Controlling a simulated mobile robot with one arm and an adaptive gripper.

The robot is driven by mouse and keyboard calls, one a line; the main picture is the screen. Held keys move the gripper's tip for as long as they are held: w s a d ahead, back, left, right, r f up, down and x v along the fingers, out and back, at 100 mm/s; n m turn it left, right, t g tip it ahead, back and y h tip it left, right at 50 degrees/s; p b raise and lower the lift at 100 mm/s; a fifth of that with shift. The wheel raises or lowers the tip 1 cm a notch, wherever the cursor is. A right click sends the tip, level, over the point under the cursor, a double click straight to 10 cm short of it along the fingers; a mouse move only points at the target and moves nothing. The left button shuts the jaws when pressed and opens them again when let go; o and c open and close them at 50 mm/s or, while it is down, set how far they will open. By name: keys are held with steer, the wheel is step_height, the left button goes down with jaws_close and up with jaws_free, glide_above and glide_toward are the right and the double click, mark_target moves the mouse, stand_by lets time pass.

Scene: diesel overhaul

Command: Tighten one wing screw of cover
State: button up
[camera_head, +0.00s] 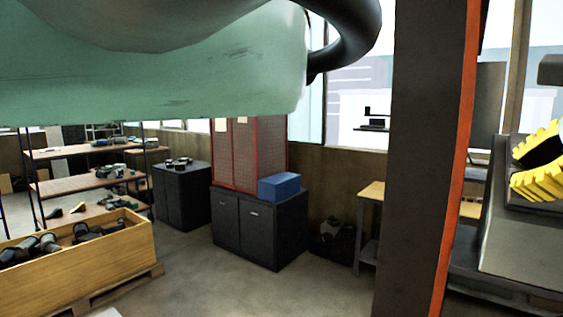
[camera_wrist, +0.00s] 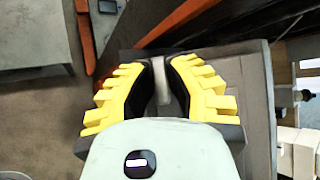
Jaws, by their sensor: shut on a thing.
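My gripper (camera_wrist: 163,72) shows in the wrist view with its yellow ribbed fingers and black pads closed around a narrow grey piece (camera_wrist: 165,97). This piece is probably the wing screw, but its wings and thread are hidden between the pads. A flat grey surface (camera_wrist: 256,82) lies behind the fingers; I cannot tell if it is the cover. In the head view, my gripper (camera_head: 538,160) is at the right edge, above a grey sloping panel (camera_head: 525,238). The screw cannot be made out there.
A dark pillar with an orange edge (camera_head: 455,165) stands left of my gripper. A wooden crate of parts (camera_head: 85,272), black cabinets (camera_head: 262,232), a blue box (camera_head: 279,186) and shelves (camera_head: 80,186) stand farther left. Open floor (camera_head: 185,275) lies between the crate and cabinets.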

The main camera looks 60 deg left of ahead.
jaws_close()
steer(key=shift+f+m+t+b, duration=0.4)
steer(key=shift+m+b, duration=0.2)
steer(key=shift+b, duration=0.3)
steer(key=shift+r+m+t+b, duration=0.1)
steer(key=shift+m+t+b, duration=0.7)
steer(key=shift+m, duration=0.3)
steer(key=shift+r+m, duration=0.25)
steer(key=shift+m, duration=0.45)
steer(key=shift+t+b, duration=0.3)
